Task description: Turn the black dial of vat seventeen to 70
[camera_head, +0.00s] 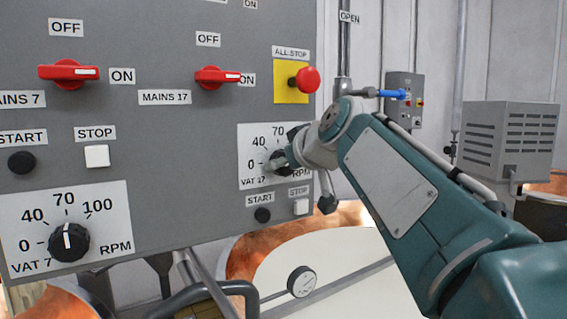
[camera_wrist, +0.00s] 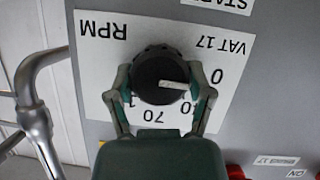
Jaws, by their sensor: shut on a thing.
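The black dial of vat seventeen (camera_wrist: 158,70) sits on a white plate (camera_wrist: 92,55) marked VAT 17 and RPM, upside down in the wrist view. Its white pointer line points right there, close to the 0 and slightly toward the 40 side. My gripper (camera_wrist: 162,80) is shut around the dial, one finger on each side. The fingers partly cover the 40 and the 100 marks; the 70 shows between them. In the head view my gripper (camera_head: 284,160) reaches the VAT 17 plate (camera_head: 250,140) and hides much of the dial.
The grey panel also carries the vat 7 dial (camera_head: 69,242), red MAINS 7 (camera_head: 68,72) and MAINS 17 (camera_head: 217,76) switches, and a red ALL-STOP button (camera_head: 305,79) close above my wrist. START (camera_head: 262,215) and STOP (camera_head: 301,207) buttons sit just below the gripped dial.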

